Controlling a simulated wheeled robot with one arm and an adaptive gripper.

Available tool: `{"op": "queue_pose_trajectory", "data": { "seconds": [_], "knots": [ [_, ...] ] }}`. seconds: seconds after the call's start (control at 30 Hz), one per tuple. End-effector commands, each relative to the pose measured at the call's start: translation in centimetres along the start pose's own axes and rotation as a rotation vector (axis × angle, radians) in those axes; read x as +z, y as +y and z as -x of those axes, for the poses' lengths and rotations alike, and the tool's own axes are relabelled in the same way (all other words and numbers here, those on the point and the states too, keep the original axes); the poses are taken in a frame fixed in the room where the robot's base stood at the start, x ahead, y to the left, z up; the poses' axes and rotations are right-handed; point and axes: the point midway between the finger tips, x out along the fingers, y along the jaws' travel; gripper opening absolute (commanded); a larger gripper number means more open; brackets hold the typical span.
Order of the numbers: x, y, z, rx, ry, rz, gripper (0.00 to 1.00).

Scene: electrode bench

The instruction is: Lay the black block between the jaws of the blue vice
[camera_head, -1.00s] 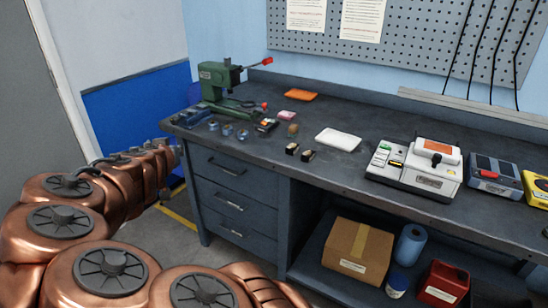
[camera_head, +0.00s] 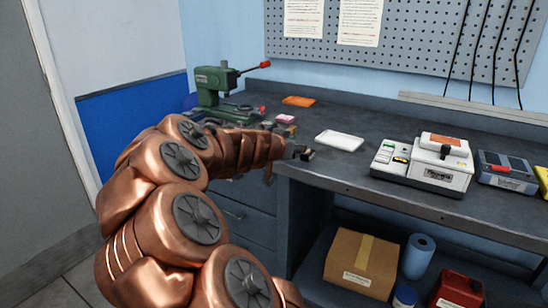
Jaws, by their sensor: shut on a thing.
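My copper arm reaches across the left end of the bench, and my gripper (camera_head: 292,150) is small and dark at its tip, over the front edge of the bench. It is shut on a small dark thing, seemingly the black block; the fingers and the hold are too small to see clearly. A small black piece with a pale tan top (camera_head: 308,155) shows right by the gripper. I cannot make out the blue vice; my arm covers much of the bench's left front, where small bluish items stood.
A green press (camera_head: 212,85) stands at the back left. An orange mat (camera_head: 298,101), a pink block (camera_head: 285,119) and a white tray (camera_head: 339,140) lie on the bench (camera_head: 365,170). A white machine (camera_head: 425,165) stands right of the tray. The bench around the tray is clear.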

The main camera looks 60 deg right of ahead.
Motion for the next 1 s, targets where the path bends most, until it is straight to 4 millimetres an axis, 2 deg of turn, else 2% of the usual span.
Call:
{"op": "queue_pose_trajectory", "data": {
  "seconds": [0.1,0.2,0.53,0.67,1.0],
  "knots": [
    [-0.1,1.7,-0.9,0.036,0.001,-0.015,0.00],
    [-0.2,2.4,-1.1,0.050,0.000,-0.020,0.00],
    [-0.3,2.3,-1.1,0.050,0.000,-0.020,0.00],
    [-0.4,1.4,-1.6,0.049,-0.001,-0.018,0.00],
    [-0.9,-3.2,-3.7,0.045,0.001,-0.018,0.00]
  ]
}}
